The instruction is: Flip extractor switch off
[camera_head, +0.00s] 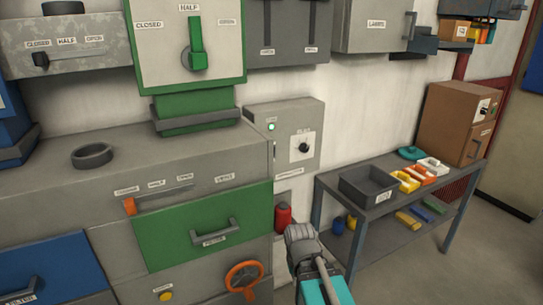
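A grey wall box (312,119) stands behind the counter's right end. It carries a lit green lamp (271,127), a black dial (303,147) on a white plate and a small dark upright lever (274,151) at its left edge. A label under the dial is too small to read surely, so I cannot confirm which part is the extractor switch. The end of my arm, with my gripper (299,238), is low in front of the box, apart from it. Its fingers cannot be made out, and I see nothing held.
A red cylinder (283,218) is just behind my gripper. A green drawer (205,226) and an orange handwheel (244,276) are to the left. A metal table (367,218) on the right bears a dark tray (346,184) and coloured blocks. Floor at the lower right is clear.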

